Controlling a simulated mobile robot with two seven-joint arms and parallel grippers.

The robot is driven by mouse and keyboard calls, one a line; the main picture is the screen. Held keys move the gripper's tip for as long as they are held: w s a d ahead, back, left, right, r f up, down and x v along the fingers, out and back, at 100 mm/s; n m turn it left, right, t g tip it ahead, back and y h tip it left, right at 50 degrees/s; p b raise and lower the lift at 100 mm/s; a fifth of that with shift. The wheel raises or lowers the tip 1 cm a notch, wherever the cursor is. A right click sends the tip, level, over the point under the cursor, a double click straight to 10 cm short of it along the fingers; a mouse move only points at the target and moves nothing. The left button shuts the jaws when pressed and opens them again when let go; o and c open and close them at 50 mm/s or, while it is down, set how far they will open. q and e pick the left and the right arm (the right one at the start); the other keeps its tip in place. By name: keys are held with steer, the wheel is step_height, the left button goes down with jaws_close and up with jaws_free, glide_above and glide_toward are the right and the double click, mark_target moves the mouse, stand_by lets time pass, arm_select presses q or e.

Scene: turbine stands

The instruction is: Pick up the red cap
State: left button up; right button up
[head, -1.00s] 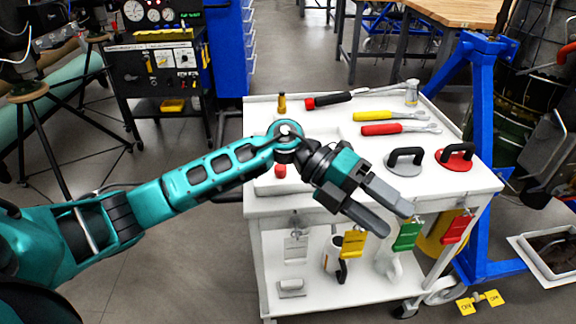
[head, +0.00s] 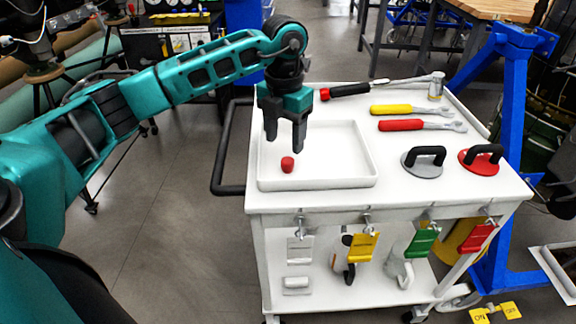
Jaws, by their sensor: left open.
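The red cap (head: 287,164) is a small red cylinder in the left part of the white tray (head: 318,184) on top of the cart. My left gripper (head: 285,146) points down just above and behind the cap in the picture, its two dark fingers apart with nothing seen between them. I cannot tell the exact height gap between the fingertips and the cap. My right gripper does not show in the head view.
The white cart top (head: 460,198) also holds a yellow-handled wrench (head: 397,110), a red-handled wrench (head: 401,125), a hammer (head: 350,90), a grey suction lifter (head: 423,160) and a red one (head: 481,158). Coloured tags hang at the front. The tray's right part is clear.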

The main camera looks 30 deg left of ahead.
mark_target(287, 161)
arm_select(q)
steer(key=shift+d+f, duration=0.2)
steer(key=shift+f, duration=2.95)
steer(key=shift+c, duration=0.2)
steer(key=shift+r, duration=0.1)
jaws_close()
